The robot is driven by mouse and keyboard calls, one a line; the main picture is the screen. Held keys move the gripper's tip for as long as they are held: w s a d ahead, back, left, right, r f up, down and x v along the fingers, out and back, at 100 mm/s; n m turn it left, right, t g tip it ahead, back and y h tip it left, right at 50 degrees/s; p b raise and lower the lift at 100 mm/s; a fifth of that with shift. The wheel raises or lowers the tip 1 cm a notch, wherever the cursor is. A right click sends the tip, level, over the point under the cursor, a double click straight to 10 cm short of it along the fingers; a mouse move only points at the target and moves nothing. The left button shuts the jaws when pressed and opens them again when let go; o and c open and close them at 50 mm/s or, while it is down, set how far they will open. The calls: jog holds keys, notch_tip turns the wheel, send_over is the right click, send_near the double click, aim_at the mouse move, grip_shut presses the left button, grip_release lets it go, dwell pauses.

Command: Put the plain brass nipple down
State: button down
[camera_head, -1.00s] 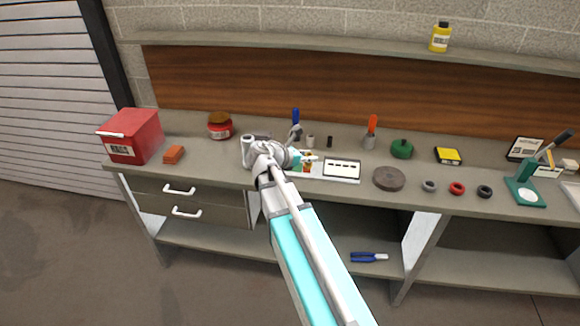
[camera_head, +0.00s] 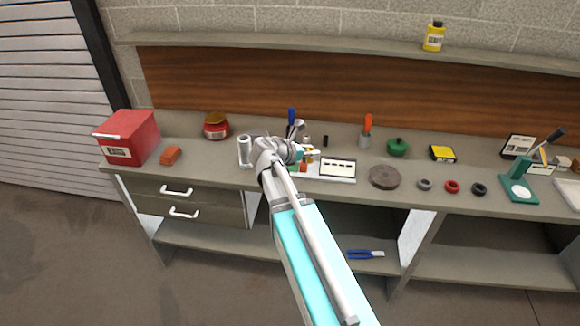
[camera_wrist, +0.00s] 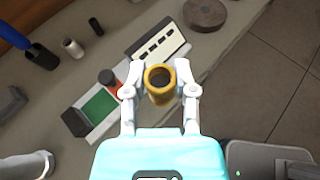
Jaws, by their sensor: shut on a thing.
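The plain brass nipple (camera_wrist: 160,85) is a short, hollow, gold-coloured cylinder. In the wrist view my gripper (camera_wrist: 162,92) is shut on it, with one finger on each side and the open bore facing the camera. The nipple appears to be above the bench (camera_wrist: 215,52), but its exact height is hard to tell. In the head view my gripper (camera_head: 302,152) is over the middle of the bench, and the nipple is small and partly hidden there.
A white slotted panel (camera_wrist: 158,44) and a green-faced board (camera_wrist: 100,108) lie beyond and left of the nipple. A red-and-black piece (camera_wrist: 110,80) stands near the board. A grey-brown disc (camera_head: 385,177) is to the right. Bare bench lies between disc and panel.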

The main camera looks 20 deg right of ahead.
dwell(0.4)
jog(key=w+f+b, duration=0.2)
jog(key=w, duration=0.2)
jog(key=w+f+b, duration=0.3)
jog(key=w, duration=0.1)
jog(key=w+f+b, duration=0.3)
jog(key=w, duration=0.1)
jog(key=shift+w+a+f, duration=0.15)
jog(key=shift+w, duration=0.1)
jog(key=shift+w+f+b, duration=0.35)
jog(key=shift+b, duration=0.15)
jog(key=shift+f, duration=0.1)
jog(key=shift+w+f+b, duration=0.4)
jog(key=shift+f+b, duration=0.05)
jog(key=shift+b, duration=0.15)
jog(key=shift+f+b, duration=1.4)
jog(key=shift+f, duration=0.05)
jog(key=shift+f, duration=0.1)
